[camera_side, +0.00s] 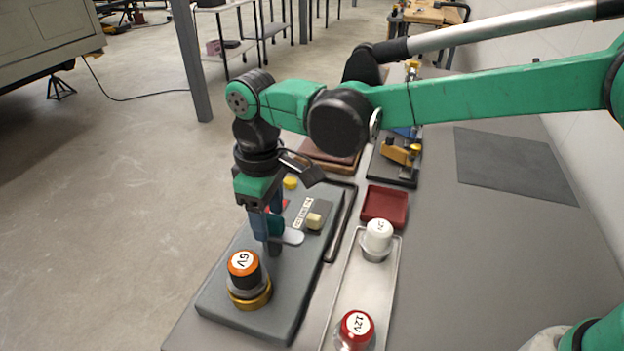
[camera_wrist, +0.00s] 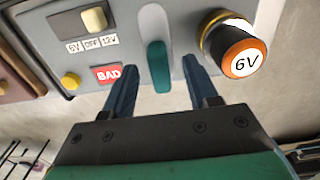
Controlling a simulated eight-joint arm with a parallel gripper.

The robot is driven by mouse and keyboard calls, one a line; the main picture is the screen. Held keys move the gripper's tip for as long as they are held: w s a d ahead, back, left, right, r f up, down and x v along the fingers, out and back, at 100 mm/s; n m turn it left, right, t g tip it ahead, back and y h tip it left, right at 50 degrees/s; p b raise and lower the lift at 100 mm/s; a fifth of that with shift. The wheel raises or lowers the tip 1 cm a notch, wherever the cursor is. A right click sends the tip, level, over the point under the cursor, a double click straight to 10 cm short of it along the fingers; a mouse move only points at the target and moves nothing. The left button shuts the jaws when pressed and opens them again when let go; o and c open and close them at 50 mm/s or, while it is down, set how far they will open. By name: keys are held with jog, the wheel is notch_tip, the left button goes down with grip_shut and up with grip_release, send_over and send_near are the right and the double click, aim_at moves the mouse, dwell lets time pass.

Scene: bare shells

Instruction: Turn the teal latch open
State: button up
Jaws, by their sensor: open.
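The teal latch (camera_wrist: 158,68) sits on a grey panel box (camera_side: 232,292), with a pale rounded plate (camera_wrist: 152,22) at its far end in the wrist view. In the side view the teal latch (camera_side: 275,225) is partly hidden by my fingers. My gripper (camera_wrist: 161,66) is open, pointing down at the box. In the wrist view its two blue fingers lie on either side of the latch, with gaps showing between. I cannot tell how deep the fingertips reach alongside it.
An orange-topped 6V cap (camera_side: 244,264) stands on the box close to my fingers. A metal tray (camera_side: 347,295) holds white and red caps beside a red bin (camera_side: 385,206).

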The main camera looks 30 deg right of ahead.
aim_at(271, 215)
jog(key=shift+r, duration=2.7)
jog(key=shift+d+r, duration=0.1)
jog(key=shift+d, duration=0.1)
jog(key=s+d+m+t, duration=0.3)
jog(key=s+d+m, duration=0.1)
jog(key=d, duration=0.7)
jog(key=s+d+m+t, duration=0.4)
jog(key=d+m, duration=0.1)
jog(key=d, duration=0.7)
jog(key=shift+s, duration=0.4)
